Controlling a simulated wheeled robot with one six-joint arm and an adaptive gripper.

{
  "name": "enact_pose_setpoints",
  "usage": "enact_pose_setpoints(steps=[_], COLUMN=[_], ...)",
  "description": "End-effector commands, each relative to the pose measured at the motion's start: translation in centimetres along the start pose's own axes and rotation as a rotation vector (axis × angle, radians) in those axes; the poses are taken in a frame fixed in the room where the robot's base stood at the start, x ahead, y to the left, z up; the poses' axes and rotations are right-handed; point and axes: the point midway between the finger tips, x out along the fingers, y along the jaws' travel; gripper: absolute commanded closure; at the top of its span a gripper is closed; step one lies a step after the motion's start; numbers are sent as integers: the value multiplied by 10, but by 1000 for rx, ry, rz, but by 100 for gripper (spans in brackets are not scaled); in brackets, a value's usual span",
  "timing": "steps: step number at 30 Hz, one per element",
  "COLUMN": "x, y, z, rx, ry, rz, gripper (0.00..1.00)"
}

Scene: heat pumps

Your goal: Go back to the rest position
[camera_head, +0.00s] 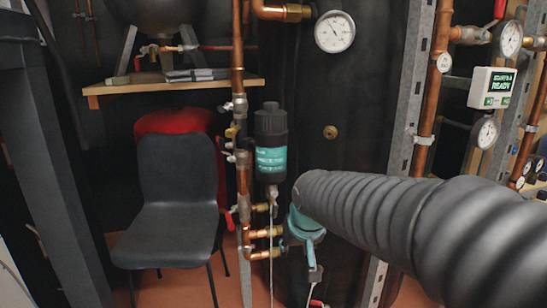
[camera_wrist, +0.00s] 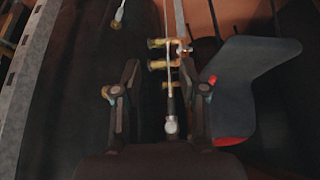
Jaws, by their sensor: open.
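My gripper (camera_wrist: 168,82) shows in the wrist view with its two dark fingers spread apart. It is open and no object is held between the fingers. A thin rod with a round metal end (camera_wrist: 171,125) shows in the gap between them; I cannot tell how far from the fingers it is. Brass pipe fittings (camera_wrist: 160,65) lie beyond the fingertips. A dark ribbed tube fills the right front there and hides part of the scene.
A grey chair (camera_head: 178,190) stands left of the copper pipes (camera_head: 238,60). A black canister with a teal label (camera_head: 271,145) and a teal fitting (camera_head: 305,226) are near the middle. A wooden shelf (camera_head: 180,86) is above the chair. Gauges (camera_head: 335,32) and a display box (camera_head: 492,87) are right.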

Motion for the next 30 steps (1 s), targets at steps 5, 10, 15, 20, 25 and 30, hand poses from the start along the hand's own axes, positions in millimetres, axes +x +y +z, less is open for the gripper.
enact_pose_setpoints(steps=[5,10,15,20,25,30], x=[-24,-49,-70,-85,-99,-101], y=[21,39,53,62,67,70], z=[67,133,186,209,209,209], rx=[-6,12,55,99,126,135], ry=[-77,-122,-116,-62,-7,-2], rz=[15,27,44,64,81,87], gripper=[58,58,58,58,58,58])
